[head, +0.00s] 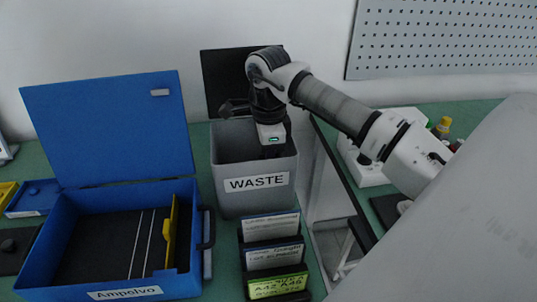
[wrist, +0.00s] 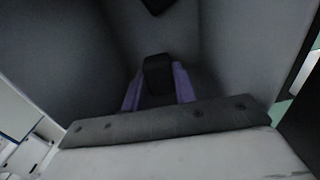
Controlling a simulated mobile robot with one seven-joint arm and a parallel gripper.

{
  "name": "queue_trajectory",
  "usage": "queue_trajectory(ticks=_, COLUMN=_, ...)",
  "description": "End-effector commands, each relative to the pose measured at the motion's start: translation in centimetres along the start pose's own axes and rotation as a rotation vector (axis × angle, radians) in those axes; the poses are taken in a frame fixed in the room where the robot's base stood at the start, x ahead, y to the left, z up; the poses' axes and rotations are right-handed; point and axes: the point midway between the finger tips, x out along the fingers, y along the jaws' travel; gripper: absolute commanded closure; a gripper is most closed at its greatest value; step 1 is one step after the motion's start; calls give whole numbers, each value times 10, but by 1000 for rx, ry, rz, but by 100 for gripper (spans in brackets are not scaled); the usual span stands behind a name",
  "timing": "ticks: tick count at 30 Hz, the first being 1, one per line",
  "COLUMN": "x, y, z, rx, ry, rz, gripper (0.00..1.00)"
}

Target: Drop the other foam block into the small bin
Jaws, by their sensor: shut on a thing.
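The small bin is a grey open bin (head: 228,198) labelled WASTE on the green bench, left of centre in the head view. Its grey inner walls (wrist: 60,50) fill most of the wrist view. My gripper (head: 272,152) points down into the bin's mouth. In the wrist view its two purple-tinted fingers (wrist: 158,88) are shut on a dark foam block (wrist: 158,70), held inside the bin. Another dark piece (wrist: 156,5), cut by the top edge, lies deeper in the bin; it may be a foam block. The head view hides the held block.
An open blue case (head: 60,262) with dark lining and a yellow panel (head: 171,235) stands left of the bin. A rack of labelled cards (head: 272,257) stands in front of it. A gap separates this bench from the right one, which bears white equipment (head: 365,170).

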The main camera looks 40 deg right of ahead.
Motion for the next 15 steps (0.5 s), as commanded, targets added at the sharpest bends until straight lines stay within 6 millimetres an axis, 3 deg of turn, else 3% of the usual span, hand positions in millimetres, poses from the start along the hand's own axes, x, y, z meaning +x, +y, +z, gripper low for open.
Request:
queue_trajectory(ticks=8, x=0, y=0, z=0, rx=0, ry=0, rz=0, gripper=93)
queue_trajectory(ticks=9, x=0, y=0, z=0, rx=0, ry=0, rz=0, gripper=69)
queue_trajectory(ticks=15, x=0, y=0, z=0, rx=0, ry=0, rz=0, gripper=47)
